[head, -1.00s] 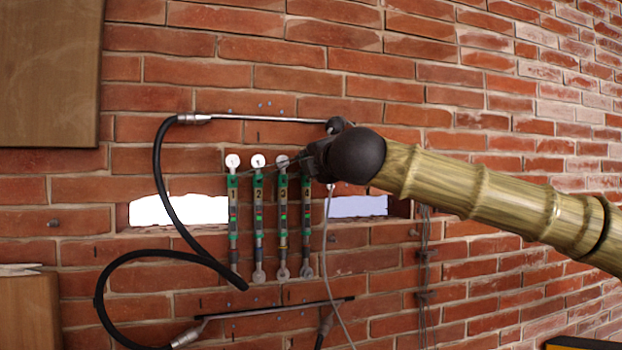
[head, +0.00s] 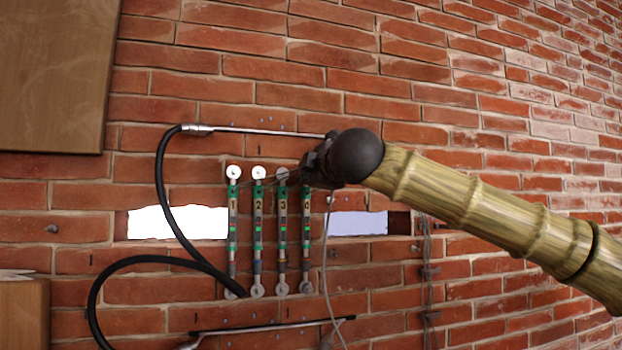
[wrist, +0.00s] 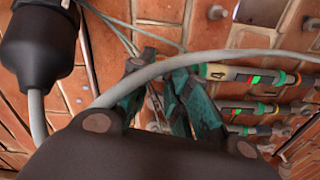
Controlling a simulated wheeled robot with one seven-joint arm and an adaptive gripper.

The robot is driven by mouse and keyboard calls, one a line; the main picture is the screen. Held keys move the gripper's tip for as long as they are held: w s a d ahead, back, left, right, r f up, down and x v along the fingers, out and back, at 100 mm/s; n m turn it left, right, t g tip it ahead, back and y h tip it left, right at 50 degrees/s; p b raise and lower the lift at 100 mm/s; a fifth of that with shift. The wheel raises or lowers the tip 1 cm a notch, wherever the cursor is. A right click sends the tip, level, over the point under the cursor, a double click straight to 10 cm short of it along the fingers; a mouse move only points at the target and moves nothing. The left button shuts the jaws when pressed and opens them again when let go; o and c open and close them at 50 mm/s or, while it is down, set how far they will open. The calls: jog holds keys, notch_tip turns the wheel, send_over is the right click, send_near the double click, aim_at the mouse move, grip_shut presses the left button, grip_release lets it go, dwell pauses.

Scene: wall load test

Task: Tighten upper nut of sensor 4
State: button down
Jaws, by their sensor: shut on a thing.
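Sensor 4 (head: 306,232) is the rightmost of a row of upright, numbered sensors on the brick wall. Its label "4" and striped body also show in the wrist view (wrist: 235,75). My gripper (head: 311,172) is at the upper end of sensor 4. In the wrist view its teal fingers (wrist: 163,92) close around that end, and the sensor body runs off to the right. The upper nut of sensor 4 is hidden by the fingers and the grey cable in front of them.
Sensors 1 (head: 232,228), 2 (head: 257,228) and 3 (head: 281,228) stand close to the left. A black hose (head: 160,180) and metal rod (head: 265,133) pass around and above them. A thin grey cable (head: 327,270) hangs by sensor 4. Another rod (head: 265,328) is below.

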jog(key=shift+f, duration=0.2)
jog(key=c, duration=1.3)
grip_release()
jog(key=shift+r, duration=0.1)
jog(key=shift+s, duration=0.1)
jog(key=v, duration=1.2)
jog(key=shift+r, duration=0.1)
